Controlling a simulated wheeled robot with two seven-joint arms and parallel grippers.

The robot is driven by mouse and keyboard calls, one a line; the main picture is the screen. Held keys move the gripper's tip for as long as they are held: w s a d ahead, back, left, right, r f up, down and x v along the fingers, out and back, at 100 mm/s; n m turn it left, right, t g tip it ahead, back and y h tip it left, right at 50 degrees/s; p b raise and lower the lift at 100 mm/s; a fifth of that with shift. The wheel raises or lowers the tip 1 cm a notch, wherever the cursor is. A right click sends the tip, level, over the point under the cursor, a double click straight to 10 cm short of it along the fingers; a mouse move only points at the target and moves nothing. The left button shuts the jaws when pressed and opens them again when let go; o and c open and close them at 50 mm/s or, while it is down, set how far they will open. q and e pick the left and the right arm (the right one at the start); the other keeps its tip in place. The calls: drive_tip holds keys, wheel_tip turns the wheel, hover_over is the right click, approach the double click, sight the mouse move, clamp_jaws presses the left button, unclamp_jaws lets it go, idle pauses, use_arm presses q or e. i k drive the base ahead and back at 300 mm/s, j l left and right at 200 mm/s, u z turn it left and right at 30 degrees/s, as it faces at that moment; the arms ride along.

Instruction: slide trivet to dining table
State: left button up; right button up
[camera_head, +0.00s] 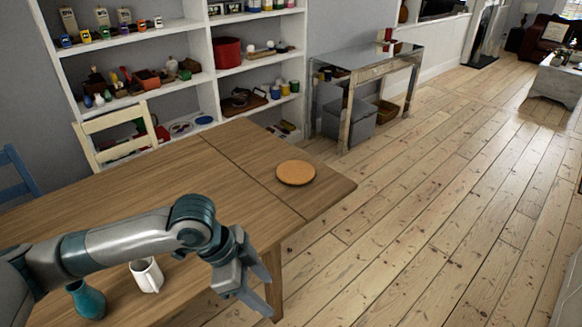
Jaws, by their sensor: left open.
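The trivet (296,172) is a round, flat, orange-brown disc. It lies flat on the wooden dining table (160,187), near the table's right end. My left gripper (258,295) is open and empty, with its fingers pointing down beside the table's front edge. It is apart from the trivet, below and to the left of it in the picture. My right gripper is not in view.
A white mug (146,275) and a teal vase (88,300) stand on the table near my left arm. A cream chair (117,135) and a blue chair (17,172) stand behind the table. White shelves and a metal side table (366,66) stand beyond. Bare floorboards lie open at right.

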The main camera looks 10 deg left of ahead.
sight(292, 172)
drive_tip(key=i+j, duration=0.2)
drive_tip(key=i, duration=0.3)
drive_tip(key=i+j, duration=0.2)
drive_tip(key=i, duration=0.35)
drive_tip(key=i+j, duration=0.2)
drive_tip(key=i, duration=0.3)
